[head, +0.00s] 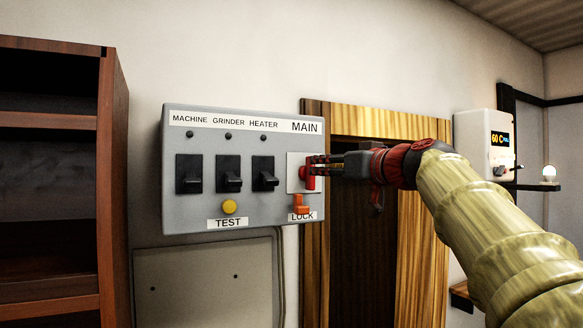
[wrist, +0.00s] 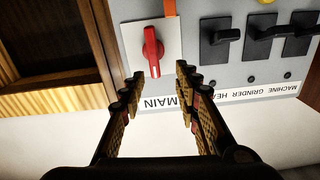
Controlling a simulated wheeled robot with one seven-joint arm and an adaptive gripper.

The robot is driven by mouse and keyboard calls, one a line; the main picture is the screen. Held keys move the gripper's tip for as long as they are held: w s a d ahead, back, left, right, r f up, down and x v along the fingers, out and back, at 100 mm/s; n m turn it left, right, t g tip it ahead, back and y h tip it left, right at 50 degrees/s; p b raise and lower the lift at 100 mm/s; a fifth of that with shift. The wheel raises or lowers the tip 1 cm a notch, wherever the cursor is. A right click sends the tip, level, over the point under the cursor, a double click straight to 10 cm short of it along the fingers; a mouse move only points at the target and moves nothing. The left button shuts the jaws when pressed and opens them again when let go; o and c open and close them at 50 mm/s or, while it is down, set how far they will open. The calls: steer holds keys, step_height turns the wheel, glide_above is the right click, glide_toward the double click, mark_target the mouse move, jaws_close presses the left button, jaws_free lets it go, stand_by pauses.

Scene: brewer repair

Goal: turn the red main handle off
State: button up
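The red main handle (head: 309,181) is at the right end of the grey switch panel (head: 200,213), on a white plate under the word MAIN. It looks roughly upright. In the wrist view, where the panel appears upside down, the red handle (wrist: 152,52) is in plain sight. My gripper (head: 317,166) reaches in from the right at the handle. In the wrist view my gripper (wrist: 160,75) is open, its fingertips apart at either side of the handle's near end. Nothing is held between them; I cannot tell whether a fingertip touches the handle.
An orange lock tab (head: 301,206) sits just below the handle. Black switches (head: 264,175) and a yellow test button (head: 229,207) lie to its left. A wooden door frame (head: 427,265) is behind my arm. A shelf (head: 113,170) stands at left.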

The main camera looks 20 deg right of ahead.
steer(key=w+p, duration=0.3)
steer(key=w, duration=0.4)
steer(key=shift+w+d+f+n, duration=0.2)
steer(key=shift+w+d+n, duration=0.2)
steer(key=shift+c, duration=0.5)
jaws_close()
